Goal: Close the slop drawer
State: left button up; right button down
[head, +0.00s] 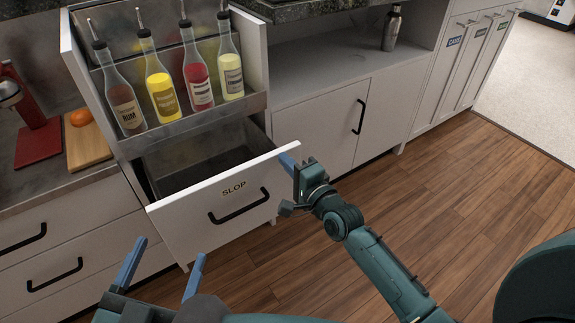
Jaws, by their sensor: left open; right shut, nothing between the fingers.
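The slop drawer (178,219) has a white front with a "SLOP" label and a black bar handle (239,207). It is pulled out, and its empty-looking grey inside (205,166) shows. My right gripper (286,159) is shut, with its blue fingers at the top right corner of the drawer front. I cannot tell whether they touch it. My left gripper (164,266) is open and empty, in front of and below the drawer front.
A metal rack (190,120) above the drawer holds several bottles. An orange (81,117) lies on a cutting board (88,146) on the left counter. A closed cabinet (325,125) stands to the right. The wooden floor (440,175) is clear.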

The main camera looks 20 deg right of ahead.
jog(key=shift+w, duration=0.1)
pick_arm(q)
jog(key=b, duration=0.3)
jog(key=h+b, duration=0.1)
jog(key=b, duration=0.2)
jog(key=shift+a+r+n+t+h, duration=0.2)
jog(key=shift+a+n+t+h, duration=0.1)
jog(key=shift+n, duration=0.1)
pick_arm(e)
jog(key=x, duration=1.4)
jog(key=shift+w, duration=0.25)
jog(key=shift+a, duration=0.1)
